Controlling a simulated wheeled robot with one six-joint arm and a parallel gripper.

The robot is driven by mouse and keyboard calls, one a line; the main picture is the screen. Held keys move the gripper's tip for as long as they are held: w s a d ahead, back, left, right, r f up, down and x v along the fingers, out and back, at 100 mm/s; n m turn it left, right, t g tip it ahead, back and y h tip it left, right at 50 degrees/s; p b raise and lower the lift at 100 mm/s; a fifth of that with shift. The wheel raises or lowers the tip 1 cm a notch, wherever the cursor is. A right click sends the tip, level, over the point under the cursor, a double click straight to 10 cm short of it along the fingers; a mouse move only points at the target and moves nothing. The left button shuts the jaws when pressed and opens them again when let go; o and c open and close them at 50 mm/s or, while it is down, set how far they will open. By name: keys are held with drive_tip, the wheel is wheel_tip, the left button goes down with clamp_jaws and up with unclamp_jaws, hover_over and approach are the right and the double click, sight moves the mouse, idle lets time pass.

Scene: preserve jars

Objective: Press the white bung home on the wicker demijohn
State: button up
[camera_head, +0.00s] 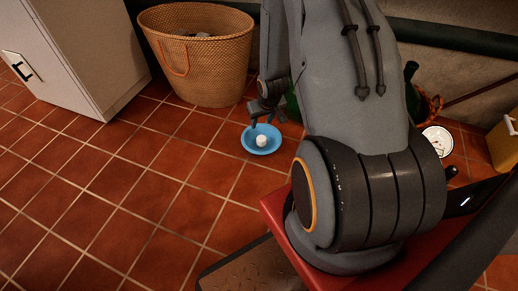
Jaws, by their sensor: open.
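A small white bung (261,141) sits in a shallow blue dish (276,148) on the tiled floor. My gripper (263,119) is open just above and behind the dish, with its fingers pointing down. The bung looks apart from the fingers. I cannot make out the whole wicker demijohn, as my arm covers the middle of the view. A strip of green glass (293,106) shows left of my arm, and a dark green bottle neck (411,71) shows right of it. I cannot tell whether either belongs to the demijohn.
A wicker basket (215,70) stands behind the dish, near a pale cabinet (75,50). A white round dial (438,141) and a yellow box (505,142) are at the right, with an orange-brown coiled thing (432,106) near the wall. The left floor is clear.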

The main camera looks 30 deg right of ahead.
drive_tip(key=b, duration=0.3)
approach(262, 138)
drive_tip(key=x, duration=0.3)
drive_tip(key=b+x, duration=0.5)
drive_tip(key=x, duration=0.2)
drive_tip(key=shift+a+f+b, duration=0.2)
drive_tip(key=shift+f+b, duration=0.05)
drive_tip(key=shift+b, duration=0.15)
drive_tip(key=shift+c, duration=0.4)
drive_tip(key=c, duration=0.7)
